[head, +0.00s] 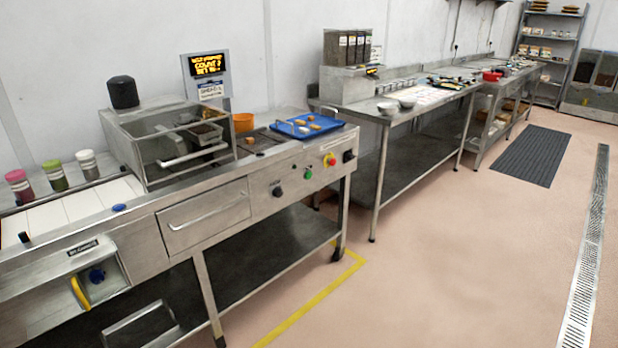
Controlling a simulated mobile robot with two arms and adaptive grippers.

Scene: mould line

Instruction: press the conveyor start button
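A green button (308,172) sits on the steel front panel of the machine line, below the blue tray. To its upper right is a red button on a yellow base (330,159). A black knob (277,191) is to its lower left and a black switch (348,155) is at the panel's right end. No label naming the conveyor start button is readable. Neither of my grippers is in view, and nothing covers the green button.
A blue tray (306,125) with several small brown pieces lies on the machine top. A drawer with a bar handle (207,213) is left of the buttons. Steel tables (392,112) continue along the wall. The floor (440,260) in front is clear, with a yellow line by the machine.

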